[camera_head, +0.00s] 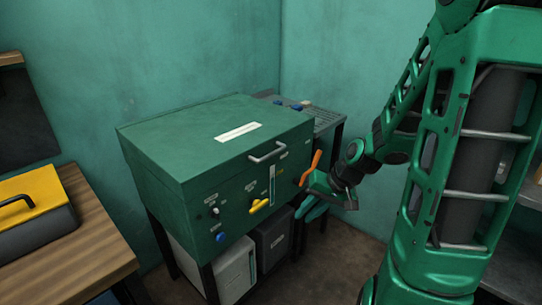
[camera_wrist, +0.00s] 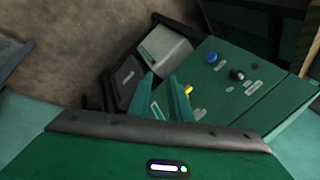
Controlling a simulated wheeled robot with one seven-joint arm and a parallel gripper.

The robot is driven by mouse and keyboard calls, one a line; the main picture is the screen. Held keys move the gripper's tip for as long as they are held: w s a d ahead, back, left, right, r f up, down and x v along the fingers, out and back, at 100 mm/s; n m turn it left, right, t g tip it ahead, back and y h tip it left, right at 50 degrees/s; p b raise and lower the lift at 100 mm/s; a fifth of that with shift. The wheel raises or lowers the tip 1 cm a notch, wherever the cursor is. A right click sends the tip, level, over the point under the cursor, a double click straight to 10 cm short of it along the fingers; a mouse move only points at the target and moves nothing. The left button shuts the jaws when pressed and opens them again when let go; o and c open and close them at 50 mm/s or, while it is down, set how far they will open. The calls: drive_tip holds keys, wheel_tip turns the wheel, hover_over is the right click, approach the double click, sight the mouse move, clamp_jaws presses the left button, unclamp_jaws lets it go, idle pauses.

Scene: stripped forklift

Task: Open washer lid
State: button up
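The washer is a green box (camera_head: 215,205) on a dark stand, with knobs and labels on its front. Its lid (camera_head: 190,130) lies shut on top, with a white label and a grey bar handle (camera_head: 267,152) near the front edge. An orange lever (camera_head: 310,168) sticks up at the washer's right end. My gripper (camera_head: 306,196) is beside the washer's right front, below handle level and apart from the handle. In the wrist view its two fingers (camera_wrist: 161,82) stand apart with nothing held between them. That view shows the front panel (camera_wrist: 225,85) tilted; the lid handle is not seen.
A wooden table (camera_head: 75,240) with a yellow-lidded box (camera_head: 35,195) stands at left. Grey and dark boxes (camera_head: 235,270) sit under the washer. A grey side table (camera_head: 318,118) stands behind it at right. Green walls close off the back. The space above the lid is clear.

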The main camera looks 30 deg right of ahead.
drive_tip(key=w+a+r+m+t+y, duration=0.1)
drive_tip(key=w+r+m+t+y, duration=0.2)
drive_tip(key=w, duration=0.4)
drive_tip(key=m+t, duration=0.5)
drive_tip(key=t, duration=0.2)
approach(274, 154)
drive_tip(key=shift+h, duration=0.4)
drive_tip(key=x, duration=1.1)
drive_tip(key=shift+a+r, duration=0.1)
drive_tip(key=shift+c, duration=0.6)
clamp_jaws()
